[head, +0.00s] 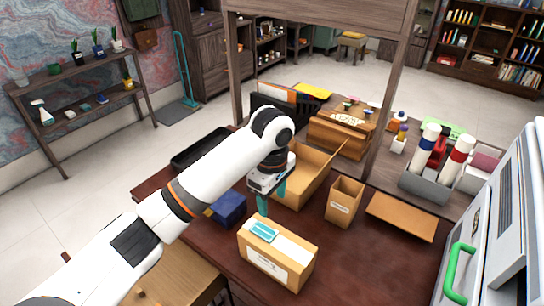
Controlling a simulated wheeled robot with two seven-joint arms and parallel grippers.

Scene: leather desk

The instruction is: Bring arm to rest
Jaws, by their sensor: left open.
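My left arm reaches in from the lower left across the dark red-brown desk (358,262). My left gripper (268,204) is open, with teal fingers pointing down. It is above and just behind a closed cardboard box (290,267) with a white label and a teal patch on top. I cannot tell whether the fingertips touch the box. No object shows between the fingers. My right gripper is not in view.
An open cardboard box (318,180) stands behind the gripper, with a dark blue box (228,208) to the left. A small open carton (344,201) and a flat brown board (401,216) lie to the right. A white cabinet with a green handle (457,272) borders the right.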

